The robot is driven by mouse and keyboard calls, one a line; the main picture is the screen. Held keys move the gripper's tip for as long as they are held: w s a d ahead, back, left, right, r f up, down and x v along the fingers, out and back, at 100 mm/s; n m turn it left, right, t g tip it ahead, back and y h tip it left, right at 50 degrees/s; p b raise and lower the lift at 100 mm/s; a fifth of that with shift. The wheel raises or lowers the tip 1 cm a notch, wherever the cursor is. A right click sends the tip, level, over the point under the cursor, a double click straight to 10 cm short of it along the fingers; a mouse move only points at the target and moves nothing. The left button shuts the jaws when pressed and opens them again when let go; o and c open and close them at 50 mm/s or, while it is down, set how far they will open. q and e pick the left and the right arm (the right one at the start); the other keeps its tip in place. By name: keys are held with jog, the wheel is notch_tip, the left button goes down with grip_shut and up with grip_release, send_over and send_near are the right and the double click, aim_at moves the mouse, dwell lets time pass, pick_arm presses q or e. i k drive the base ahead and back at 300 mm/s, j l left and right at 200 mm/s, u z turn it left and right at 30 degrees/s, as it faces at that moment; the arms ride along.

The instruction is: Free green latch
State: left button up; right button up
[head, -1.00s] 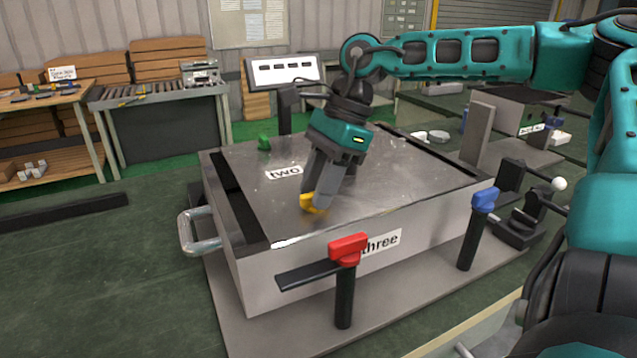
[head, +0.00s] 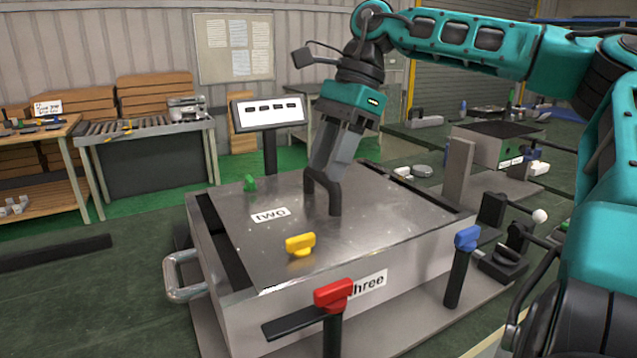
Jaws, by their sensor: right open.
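The green latch (head: 250,183) is a small knob at the far left of the metal lid (head: 375,222), behind the label "two". My right gripper (head: 323,168) is open, pointing down over the middle of the lid, to the right of the green latch and apart from it. The yellow latch (head: 300,244) is at the near side of the lid, clear of the gripper. My left gripper is out of view.
A red latch (head: 333,293) stands on a post in front of the box, and a blue latch (head: 467,238) on a post at its right. A screen (head: 268,111) stands behind the box, near the green latch. A metal side handle (head: 183,278) sticks out at left.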

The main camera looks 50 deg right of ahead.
aim_at(249, 186)
jog(key=k, duration=1)
